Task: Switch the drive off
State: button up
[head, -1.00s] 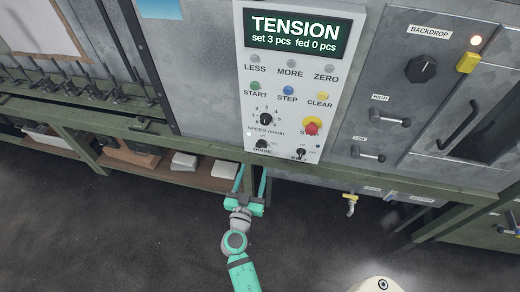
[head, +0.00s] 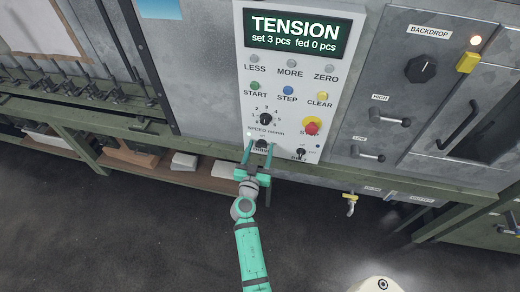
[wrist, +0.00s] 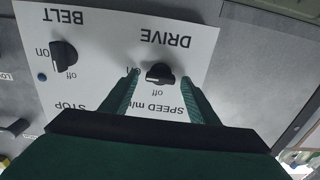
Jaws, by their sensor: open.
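The white control panel (head: 298,90) has a black DRIVE knob (head: 261,144) low on its left side. In the wrist view the DRIVE knob (wrist: 160,74) appears upside down, with "off" below it and an "on" mark partly hidden by a finger. Its pointer seems to lie sideways in that picture. My gripper (head: 261,150) is open, with one finger on each side of the knob. The wrist view shows the gripper (wrist: 163,88) with gaps between the fingers and knob. I cannot tell whether they touch it.
The BELT knob (head: 301,154) sits to the right of DRIVE. Above are the SPEED dial (head: 265,119) and the red stop button (head: 311,126). A green frame rail (head: 350,178) runs below the panel. The floor (head: 130,230) in front is open.

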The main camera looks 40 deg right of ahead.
jog(key=c, duration=1.1)
jog(key=shift+o, duration=0.3)
jog(key=shift+n, duration=0.3)
jog(key=n, duration=0.9)
jog(key=shift+w+a+f, duration=0.1)
jog(key=shift+f+n, duration=0.2)
jog(key=shift+n, duration=4.2)
